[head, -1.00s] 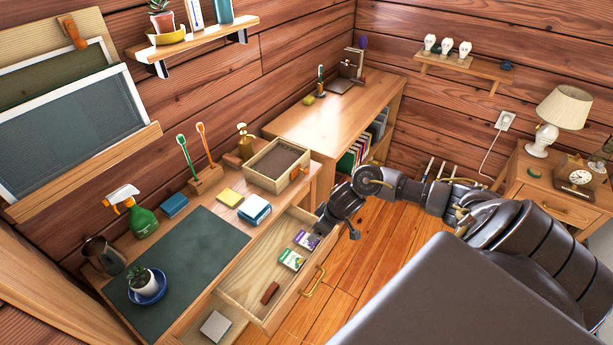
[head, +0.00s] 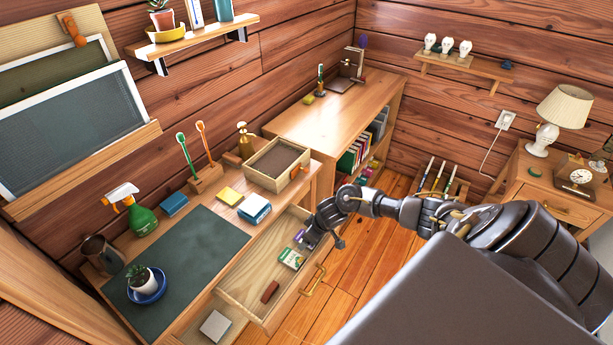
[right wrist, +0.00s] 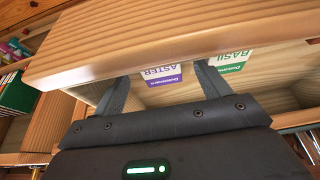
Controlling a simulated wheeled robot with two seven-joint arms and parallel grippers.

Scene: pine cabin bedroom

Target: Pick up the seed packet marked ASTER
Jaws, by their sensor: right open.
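The ASTER seed packet (right wrist: 162,76), white with a purple band, lies in the open desk drawer (head: 243,288). In the head view my right gripper (head: 309,243) is over the drawer's far right part and hides most of this packet, leaving a purple bit (head: 299,235). In the right wrist view my right gripper (right wrist: 161,84) is open, with one finger on each side of the ASTER packet in the picture and nothing held. The green-banded BASIL packet (head: 291,259) lies beside it and also shows in the right wrist view (right wrist: 234,62). My left gripper is out of view.
A dark red object (head: 270,292) lies at the drawer's near end. The drawer front (right wrist: 150,42) with its handle (head: 314,282) is close to my right gripper. A wooden box (head: 273,166) stands on the desk above the drawer.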

